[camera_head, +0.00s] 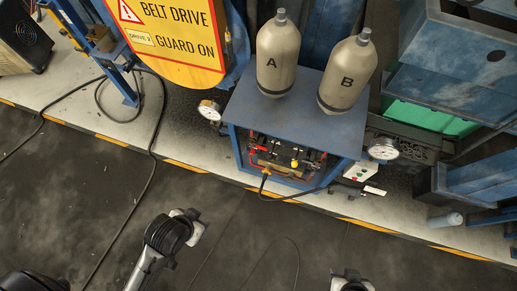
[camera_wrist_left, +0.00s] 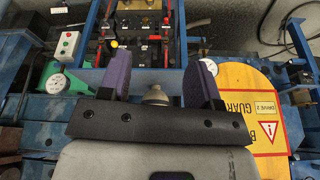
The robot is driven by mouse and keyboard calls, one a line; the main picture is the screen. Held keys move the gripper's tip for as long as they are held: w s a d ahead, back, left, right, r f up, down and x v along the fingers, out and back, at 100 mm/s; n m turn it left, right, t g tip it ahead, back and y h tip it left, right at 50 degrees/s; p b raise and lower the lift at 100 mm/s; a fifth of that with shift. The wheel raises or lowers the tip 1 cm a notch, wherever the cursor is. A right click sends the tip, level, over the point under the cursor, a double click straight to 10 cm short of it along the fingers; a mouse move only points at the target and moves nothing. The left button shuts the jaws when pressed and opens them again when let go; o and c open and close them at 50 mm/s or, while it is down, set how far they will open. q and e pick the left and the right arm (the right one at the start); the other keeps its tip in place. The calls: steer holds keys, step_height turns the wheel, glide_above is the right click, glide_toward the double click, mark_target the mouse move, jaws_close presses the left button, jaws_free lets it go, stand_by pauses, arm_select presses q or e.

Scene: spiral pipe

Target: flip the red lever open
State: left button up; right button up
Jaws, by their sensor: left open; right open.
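The valve panel (camera_head: 283,158) is set in the front of a blue cabinet. Small red parts show at its left end (camera_head: 252,147) and also towards its right end; I cannot tell which is the red lever or its position. My right gripper (camera_head: 350,281) is at the bottom edge of the head view, open, well away from the panel.
Bottles A (camera_head: 278,60) and B (camera_head: 347,75) stand on the cabinet. Gauges flank it at left (camera_head: 210,110) and right (camera_head: 384,149). A yellow belt guard (camera_head: 175,35) is at the upper left. A black cable (camera_head: 265,185) hangs before the panel. The dark floor in front is clear.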

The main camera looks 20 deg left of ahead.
steer(key=shift+w+a+r, duration=0.15)
steer(key=shift+w+a, duration=0.05)
steer(key=shift+w, duration=0.3)
arm_select(q)
steer(key=shift+c, duration=0.2)
arm_select(e)
steer(key=shift+s, duration=0.15)
